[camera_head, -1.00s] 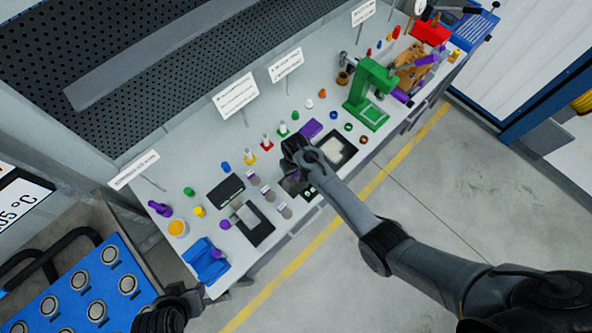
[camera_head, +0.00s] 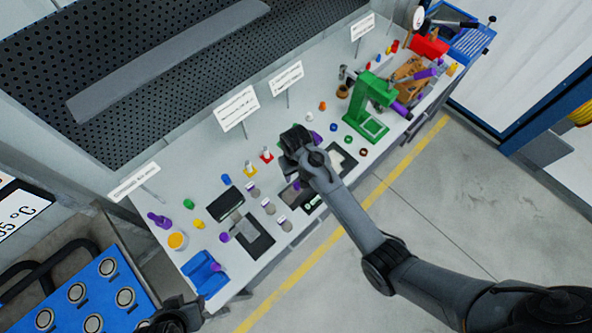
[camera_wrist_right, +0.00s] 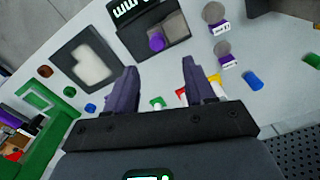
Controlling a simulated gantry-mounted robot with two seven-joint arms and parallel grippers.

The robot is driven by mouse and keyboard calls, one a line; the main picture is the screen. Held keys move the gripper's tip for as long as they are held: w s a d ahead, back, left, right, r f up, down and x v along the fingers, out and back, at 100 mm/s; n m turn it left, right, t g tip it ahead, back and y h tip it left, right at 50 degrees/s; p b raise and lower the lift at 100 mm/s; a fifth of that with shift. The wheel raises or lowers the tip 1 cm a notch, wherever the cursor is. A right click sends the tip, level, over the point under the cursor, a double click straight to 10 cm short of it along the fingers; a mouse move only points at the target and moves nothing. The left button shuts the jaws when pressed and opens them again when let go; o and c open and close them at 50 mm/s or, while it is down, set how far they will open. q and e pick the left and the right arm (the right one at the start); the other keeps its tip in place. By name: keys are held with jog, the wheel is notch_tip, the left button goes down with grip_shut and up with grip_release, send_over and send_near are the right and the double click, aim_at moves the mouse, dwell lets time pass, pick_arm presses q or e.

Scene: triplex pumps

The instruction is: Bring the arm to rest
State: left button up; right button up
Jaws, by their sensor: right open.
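My right arm reaches in from the lower right in the head view. Its gripper (camera_head: 296,141) is above the middle of the grey workbench (camera_head: 301,107). In the right wrist view the two purple fingers of the right gripper (camera_wrist_right: 157,85) stand wide apart with nothing between them. Beyond the fingers is a black device (camera_wrist_right: 152,30) with a purple knob, and a black-framed tray (camera_wrist_right: 88,63) lies left of it. My left gripper (camera_head: 178,312) shows only in part at the bottom left edge of the head view, and its jaws cannot be made out.
A green press (camera_head: 367,105) stands on the bench right of the gripper. Signs on thin posts, such as this white sign (camera_head: 236,108), stand along the back. Small coloured parts and a blue holder (camera_head: 205,273) are on the left. The floor (camera_head: 440,190) in front is clear.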

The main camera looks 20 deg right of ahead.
jog(key=shift+r, duration=0.5)
